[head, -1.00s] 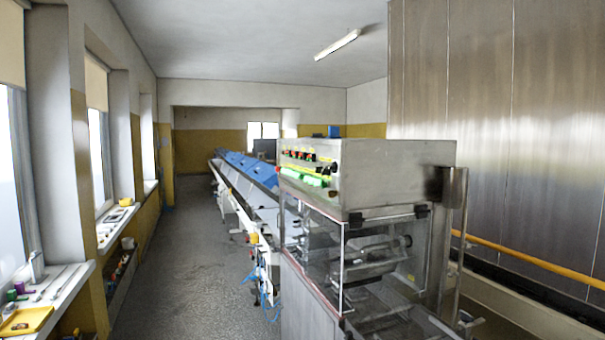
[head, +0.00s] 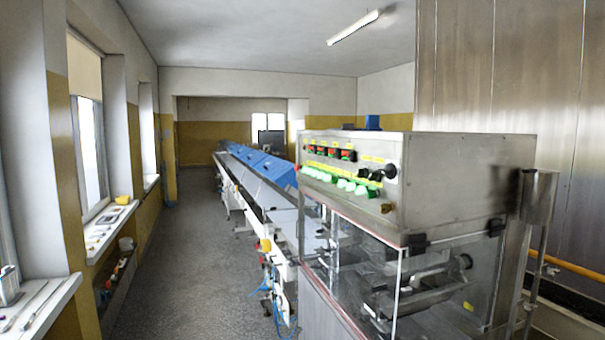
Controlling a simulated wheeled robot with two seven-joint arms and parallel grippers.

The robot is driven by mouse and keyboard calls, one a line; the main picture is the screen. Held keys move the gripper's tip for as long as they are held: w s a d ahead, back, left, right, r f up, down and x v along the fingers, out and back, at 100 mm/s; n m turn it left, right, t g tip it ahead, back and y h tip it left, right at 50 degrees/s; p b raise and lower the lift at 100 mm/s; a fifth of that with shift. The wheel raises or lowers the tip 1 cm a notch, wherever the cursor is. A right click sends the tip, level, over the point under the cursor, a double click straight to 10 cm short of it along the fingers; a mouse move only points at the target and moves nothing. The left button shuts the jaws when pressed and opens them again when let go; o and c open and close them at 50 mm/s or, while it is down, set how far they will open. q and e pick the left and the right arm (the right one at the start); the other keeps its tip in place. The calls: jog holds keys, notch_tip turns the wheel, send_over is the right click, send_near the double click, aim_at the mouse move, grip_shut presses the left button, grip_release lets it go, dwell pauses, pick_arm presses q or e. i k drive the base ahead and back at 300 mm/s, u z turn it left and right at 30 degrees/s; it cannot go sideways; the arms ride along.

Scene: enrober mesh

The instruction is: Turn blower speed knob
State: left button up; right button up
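The enrober machine (head: 450,190) stands at the right in the head view, a steel box over a clear-walled chamber. Its control panel (head: 340,170) is on the box's left face, seen at a slant. The panel has several red and green displays, a row of lit green buttons, and black knobs (head: 377,174) near its right end. A small brownish knob or fitting (head: 386,208) sits lower on the panel. The labels are too small to read, so I cannot tell which knob is the blower speed knob. Neither of my grippers is in view.
A long conveyor (head: 262,188) with blue covers runs away behind the machine. The floor aisle (head: 190,260) to its left is clear. Window sills (head: 110,228) with small items line the left wall. Steel panels and a yellow rail (head: 575,267) are at the right.

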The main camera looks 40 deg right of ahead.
aim_at(376, 176)
jog(key=z, duration=0.5)
jog(key=i, duration=1.15)
jog(key=z, duration=0.95)
